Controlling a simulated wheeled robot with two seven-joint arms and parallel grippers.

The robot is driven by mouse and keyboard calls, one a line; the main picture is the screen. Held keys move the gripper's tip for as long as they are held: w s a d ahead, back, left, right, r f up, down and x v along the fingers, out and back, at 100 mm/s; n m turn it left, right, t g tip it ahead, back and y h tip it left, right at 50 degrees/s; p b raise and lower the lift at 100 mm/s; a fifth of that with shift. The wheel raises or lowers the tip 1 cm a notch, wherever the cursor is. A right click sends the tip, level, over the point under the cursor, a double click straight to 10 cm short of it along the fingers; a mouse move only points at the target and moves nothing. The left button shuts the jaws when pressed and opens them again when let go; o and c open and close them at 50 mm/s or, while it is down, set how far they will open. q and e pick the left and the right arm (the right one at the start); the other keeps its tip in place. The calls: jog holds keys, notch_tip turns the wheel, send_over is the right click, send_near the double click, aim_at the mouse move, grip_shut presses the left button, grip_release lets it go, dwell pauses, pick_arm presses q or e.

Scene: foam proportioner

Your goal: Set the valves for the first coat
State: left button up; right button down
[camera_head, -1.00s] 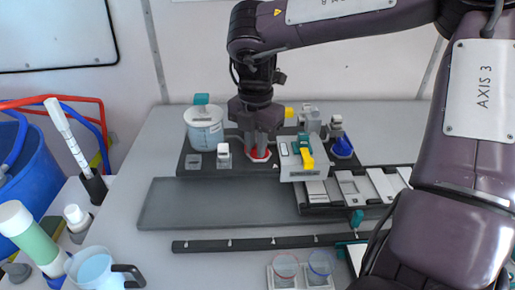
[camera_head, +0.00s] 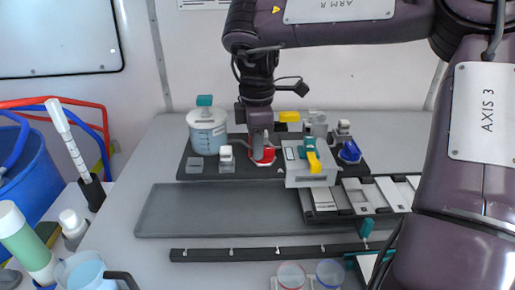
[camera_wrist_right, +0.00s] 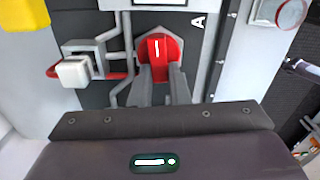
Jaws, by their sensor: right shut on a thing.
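A red valve knob (camera_head: 264,155) sits on the dark panel of the proportioner, marked "A" in the right wrist view. My right gripper (camera_wrist_right: 159,82) is shut on this red knob (camera_wrist_right: 160,55), one finger on each side. In the head view the same gripper (camera_head: 258,148) comes down on it from above, partly hiding it. A blue knob (camera_head: 350,151) stands at the right end of the panel. Between them is a grey box (camera_head: 311,174) with a yellow lever (camera_head: 315,162) and a teal part. My left gripper is out of view.
A lidded clear container (camera_head: 207,134) and a small white-capped fitting (camera_head: 226,155) stand left of the red knob. A yellow block (camera_head: 290,116) is behind. A grey tray (camera_head: 215,210) lies empty in front. Two small cups (camera_head: 291,275) stand near the front edge.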

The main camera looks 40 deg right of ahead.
jog(key=shift+w+m, duration=0.15)
jog(key=shift+m, duration=0.45)
jog(key=shift+d+r, duration=0.1)
jog(key=c, duration=1.4)
grip_release()
notch_tip(320, 180, up, 8)
jog(key=shift+f, duration=0.15)
jog(key=shift+f, duration=0.1)
